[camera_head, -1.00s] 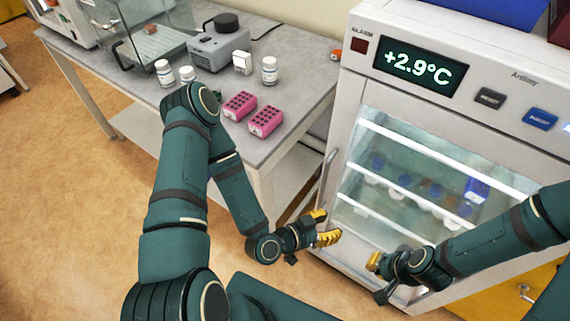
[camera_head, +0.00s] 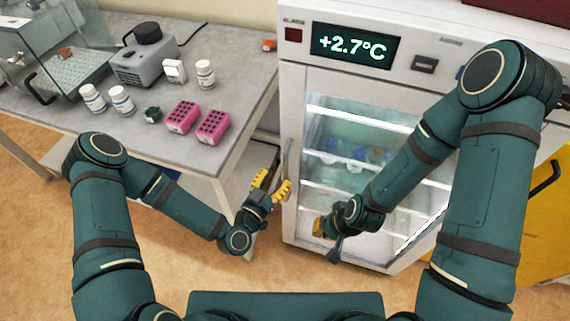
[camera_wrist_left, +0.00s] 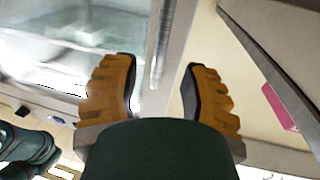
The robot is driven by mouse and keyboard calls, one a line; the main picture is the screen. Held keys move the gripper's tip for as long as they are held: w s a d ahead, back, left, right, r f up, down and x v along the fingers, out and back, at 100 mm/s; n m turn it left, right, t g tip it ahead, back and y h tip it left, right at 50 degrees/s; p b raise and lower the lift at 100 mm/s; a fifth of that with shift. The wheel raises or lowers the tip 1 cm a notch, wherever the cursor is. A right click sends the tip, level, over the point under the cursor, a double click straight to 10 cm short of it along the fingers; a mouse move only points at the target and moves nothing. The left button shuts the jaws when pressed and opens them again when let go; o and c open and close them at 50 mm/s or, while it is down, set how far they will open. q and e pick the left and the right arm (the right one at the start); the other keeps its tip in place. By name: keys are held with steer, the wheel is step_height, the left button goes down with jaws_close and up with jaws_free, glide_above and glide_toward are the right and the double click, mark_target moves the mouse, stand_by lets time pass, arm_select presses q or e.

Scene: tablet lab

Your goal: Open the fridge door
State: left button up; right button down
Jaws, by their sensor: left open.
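The fridge (camera_head: 292,90) is white with a glass-fronted door (camera_head: 345,185), which looks closed. Its upright metal handle (camera_head: 288,160) is on the door's left edge. My left gripper (camera_head: 272,185) is open and points up near the lower end of the handle. In the left wrist view the handle (camera_wrist_left: 162,45) lines up with the gap between the yellow fingers of my left gripper (camera_wrist_left: 158,88). The fingers look apart from it. My right gripper (camera_head: 322,227) is in front of the lower door; its finger opening is not clear.
A grey lab table (camera_head: 235,85) stands left of the fridge. It bears pink racks (camera_head: 182,117), white bottles (camera_head: 205,73) and a grey device (camera_head: 145,65). A narrow gap separates table and fridge. Open floor lies in front.

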mark_target(285, 167)
arm_select(q)
steer(key=x, duration=0.5)
steer(key=shift+w+d, duration=0.2)
steer(key=shift+w, duration=0.1)
steer(key=shift+o, duration=0.3)
jaws_close()
